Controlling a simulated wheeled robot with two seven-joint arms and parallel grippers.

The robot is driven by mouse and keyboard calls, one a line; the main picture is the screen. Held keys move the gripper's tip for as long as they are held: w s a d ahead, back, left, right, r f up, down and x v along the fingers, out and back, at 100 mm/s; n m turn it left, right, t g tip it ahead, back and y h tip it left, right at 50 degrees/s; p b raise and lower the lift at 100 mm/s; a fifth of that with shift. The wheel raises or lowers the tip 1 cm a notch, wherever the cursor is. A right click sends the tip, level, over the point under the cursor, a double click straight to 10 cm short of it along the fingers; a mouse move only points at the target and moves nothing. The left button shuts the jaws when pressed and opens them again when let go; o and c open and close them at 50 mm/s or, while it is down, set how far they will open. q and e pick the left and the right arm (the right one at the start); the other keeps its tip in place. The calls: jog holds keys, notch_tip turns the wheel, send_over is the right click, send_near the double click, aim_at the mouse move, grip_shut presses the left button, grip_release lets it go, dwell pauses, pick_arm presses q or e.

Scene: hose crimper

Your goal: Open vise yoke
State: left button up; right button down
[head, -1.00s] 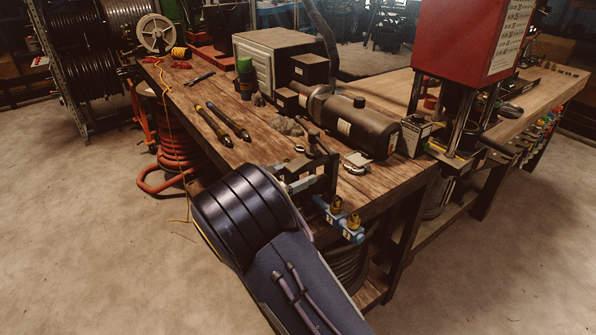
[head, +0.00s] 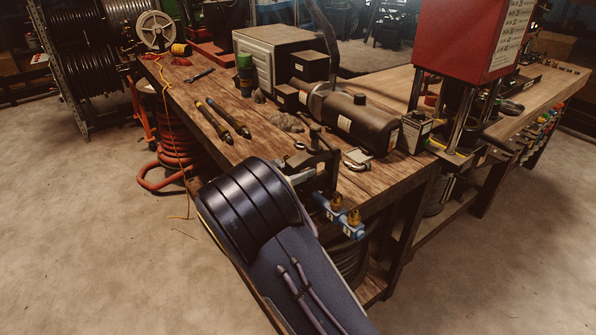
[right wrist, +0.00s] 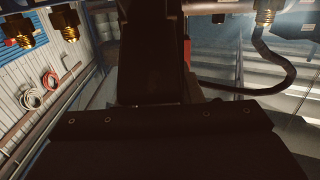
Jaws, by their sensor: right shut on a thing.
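The vise yoke (head: 321,157) is a dark metal frame at the bench's front edge, with a short upright screw and handle (head: 315,135). My right gripper (head: 304,176) is at the yoke's near side and is shut on it. My own wrist and forearm cover much of the fingers and the lower vise, so the exact grip point is hidden. In the right wrist view, a dark upright shape (right wrist: 155,50) fills the middle and hides the contact. My left gripper is not in view.
A dark cylindrical motor (head: 362,124) stands behind. A red press (head: 463,40) stands right.

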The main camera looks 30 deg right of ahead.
aim_at(311, 149)
jog(key=shift+d+r+y, duration=0.35)
jog(key=shift+d+y, duration=0.05)
jog(key=shift+d, duration=0.05)
jog(key=d+r+y, duration=0.1)
jog(key=d+r+y+b, duration=0.1)
jog(key=d, duration=0.1)
jog(key=d+r+y, duration=0.1)
jog(key=d+y, duration=0.1)
jog(key=shift+w, duration=0.2)
jog(key=d+y, duration=0.1)
jog(key=d, duration=0.1)
jog(key=d+y+p, duration=0.1)
jog(key=d, duration=0.1)
jog(key=d+r+y+p, duration=0.1)
jog(key=y, duration=0.1)
jog(key=shift+w+d+g, duration=0.2)
jog(key=shift+d+g, duration=0.1)
jog(key=shift+d, duration=0.1)
jog(key=shift+w+d+f+y+p, duration=0.1)
jog(key=shift+d+f+y+p, duration=0.15)
jog(key=shift+d+y+p, duration=0.4)
jog(key=shift+w+d+f+y+p, duration=0.1)
jog(key=shift+d+f+y+p, duration=0.1)
jog(key=shift+d+y+p, duration=0.4)
jog(key=shift+d, duration=0.15)
jog(key=c, duration=1)
grip_release()
jog(key=shift+f, duration=0.1)
